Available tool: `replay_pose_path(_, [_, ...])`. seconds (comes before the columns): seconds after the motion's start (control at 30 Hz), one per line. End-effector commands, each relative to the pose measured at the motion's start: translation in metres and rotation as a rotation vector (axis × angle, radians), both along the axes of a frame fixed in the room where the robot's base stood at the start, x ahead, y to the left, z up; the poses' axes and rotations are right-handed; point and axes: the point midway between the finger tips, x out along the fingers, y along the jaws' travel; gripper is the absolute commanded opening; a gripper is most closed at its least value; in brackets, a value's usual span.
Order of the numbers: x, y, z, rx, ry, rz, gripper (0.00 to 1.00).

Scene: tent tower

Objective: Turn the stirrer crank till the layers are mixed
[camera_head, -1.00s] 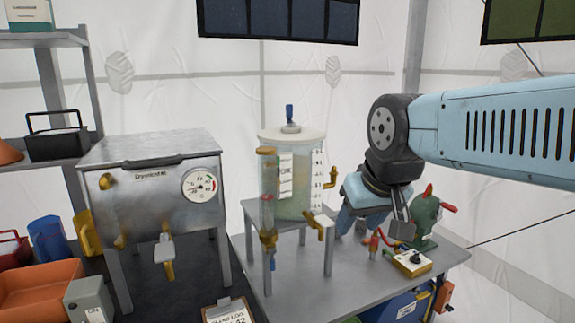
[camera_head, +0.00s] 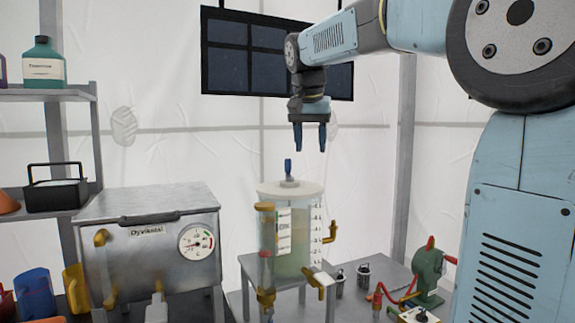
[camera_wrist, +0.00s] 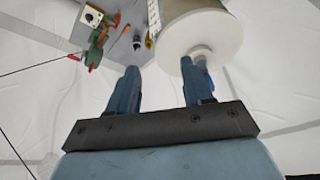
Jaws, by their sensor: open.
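The stirrer tank (camera_head: 290,228) is a clear cylinder with a white lid, standing on a small metal stand. Its contents look pale above and greenish below. A blue crank handle (camera_head: 288,167) stands upright on a white hub (camera_head: 290,183) on the lid. My gripper (camera_head: 310,148) points down, open and empty, above and slightly right of the handle, apart from it. In the wrist view the white lid (camera_wrist: 197,35) and the hub show beyond my gripper (camera_wrist: 157,72); the handle is partly hidden by the right finger.
A metal box with a dial (camera_head: 160,245) stands left of the tank. Brass valves (camera_head: 329,233) stick out from the tank's side. A green hand-cranked device (camera_head: 428,272) and small dark canisters (camera_head: 363,273) stand to the right. Air around the handle is clear.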

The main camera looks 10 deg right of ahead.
Motion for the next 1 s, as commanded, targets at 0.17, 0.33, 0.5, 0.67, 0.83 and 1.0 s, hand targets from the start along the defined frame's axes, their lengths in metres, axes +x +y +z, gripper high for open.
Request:
replay_pose_path(0.17, [0.054,0.01,0.022,-0.005,0.009,-0.108,0.5])
replay_pose_path(0.33, [0.1,0.022,0.035,-0.011,0.011,-0.22,0.5])
replay_pose_path(0.5, [0.14,0.034,0.042,-0.018,0.007,-0.331,0.5])
replay_pose_path(0.67, [0.164,0.044,0.044,-0.022,-0.001,-0.412,0.5])
replay_pose_path(0.83, [0.175,0.049,0.044,-0.025,-0.005,-0.455,0.5])
replay_pose_path(1.0, [0.179,0.046,0.036,-0.025,-0.006,-0.46,0.5])
